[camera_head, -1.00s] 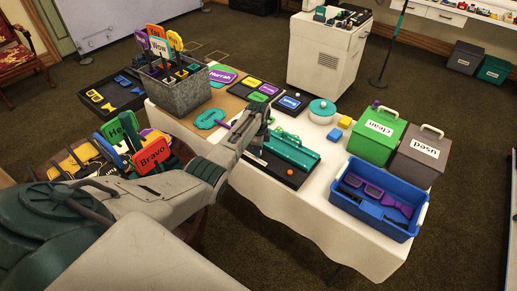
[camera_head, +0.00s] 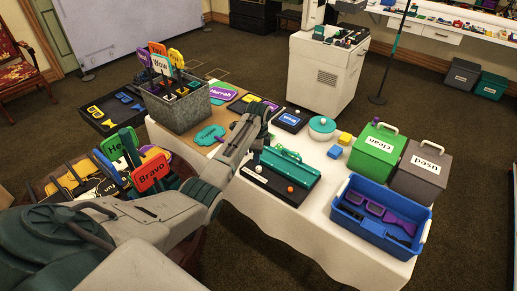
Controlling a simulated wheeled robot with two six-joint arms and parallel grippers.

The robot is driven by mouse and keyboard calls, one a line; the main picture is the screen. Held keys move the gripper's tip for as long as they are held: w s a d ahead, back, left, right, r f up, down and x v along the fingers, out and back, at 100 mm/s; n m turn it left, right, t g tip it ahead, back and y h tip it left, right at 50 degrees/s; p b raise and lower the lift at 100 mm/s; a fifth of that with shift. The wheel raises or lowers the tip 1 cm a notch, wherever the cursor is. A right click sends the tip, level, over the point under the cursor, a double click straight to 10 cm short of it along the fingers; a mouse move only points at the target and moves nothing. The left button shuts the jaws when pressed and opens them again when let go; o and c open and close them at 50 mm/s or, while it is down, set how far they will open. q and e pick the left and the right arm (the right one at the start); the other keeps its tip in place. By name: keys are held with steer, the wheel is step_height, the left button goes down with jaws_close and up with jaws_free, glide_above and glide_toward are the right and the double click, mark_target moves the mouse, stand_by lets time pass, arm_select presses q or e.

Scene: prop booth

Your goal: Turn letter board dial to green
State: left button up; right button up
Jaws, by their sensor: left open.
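A dark board with a raised teal bar (camera_head: 290,168) lies on the white-covered table, near its front edge. It looks like the letter board, but I cannot read any letters. A small round orange spot (camera_head: 290,189) shows on its front part, and a small white spot (camera_head: 258,168) shows near its left end. I cannot tell which is the dial or where it points. My left gripper (camera_head: 256,150) is open, above the board's left end, and partly hides it. I cannot tell whether it touches the board. My right gripper is not in view.
The white-covered table (camera_head: 280,222) also holds a blue bin (camera_head: 376,239), a green "clean" box (camera_head: 377,154), a grey "used" box (camera_head: 420,170), a teal-lidded pot (camera_head: 321,128) and a grey crate of signs (camera_head: 184,112). A rack of signs (camera_head: 152,172) stands at left, beside my arm.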

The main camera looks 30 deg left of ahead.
arm_select(q)
steer(key=shift+r+b, duration=0.3)
steer(key=shift+r, duration=1.75)
